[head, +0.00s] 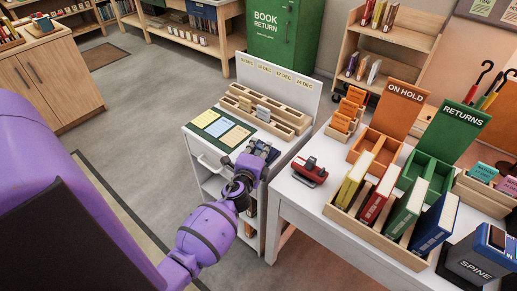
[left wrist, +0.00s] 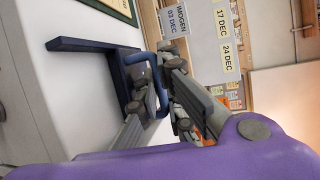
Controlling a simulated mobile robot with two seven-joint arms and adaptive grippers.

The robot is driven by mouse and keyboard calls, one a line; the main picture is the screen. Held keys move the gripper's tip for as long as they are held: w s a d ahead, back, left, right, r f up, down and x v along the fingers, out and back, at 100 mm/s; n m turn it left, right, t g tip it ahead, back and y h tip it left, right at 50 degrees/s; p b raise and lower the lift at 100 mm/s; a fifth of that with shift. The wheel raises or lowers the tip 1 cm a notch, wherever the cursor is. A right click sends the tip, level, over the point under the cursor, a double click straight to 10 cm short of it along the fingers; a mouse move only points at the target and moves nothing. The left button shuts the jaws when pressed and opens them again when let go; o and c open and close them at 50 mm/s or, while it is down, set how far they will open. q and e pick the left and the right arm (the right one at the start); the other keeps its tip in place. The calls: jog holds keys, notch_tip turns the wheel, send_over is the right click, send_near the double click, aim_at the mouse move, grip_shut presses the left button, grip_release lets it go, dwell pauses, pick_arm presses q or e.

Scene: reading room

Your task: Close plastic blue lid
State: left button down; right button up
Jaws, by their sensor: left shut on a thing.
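My left gripper (head: 262,152) is over the front right corner of the white cart top (head: 196,139). It is shut on the handle of a dark blue lid, mostly hidden behind the gripper in the head view. In the left wrist view, the dark blue lid (left wrist: 88,46) shows as a flat, angled piece beside the white cart surface. Its lighter blue loop handle (left wrist: 161,108) is between the grey fingers of the left gripper (left wrist: 155,75). I cannot tell how far the lid is open. My right gripper is not in view.
A green board with colored cards (head: 222,129) and a wooden divided tray (head: 268,110) lie on the cart. A red stamp-like device (head: 311,171) stands on the white table (head: 300,192) to the right. Open floor (head: 135,110) lies left of the cart.

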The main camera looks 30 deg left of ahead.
pick_arm(q)
jog(key=shift+w+f, duration=0.15)
jog(key=shift+w, duration=0.35)
jog(key=c, duration=2.3)
grip_release()
jog(key=shift+o, duration=0.5)
jog(key=shift+w, duration=0.1)
jog(key=shift+s+d, duration=0.1)
jog(key=shift+s, duration=0.15)
jog(key=v, duration=1.1)
jog(key=shift+s+d, duration=0.15)
jog(key=shift+s, duration=0.05)
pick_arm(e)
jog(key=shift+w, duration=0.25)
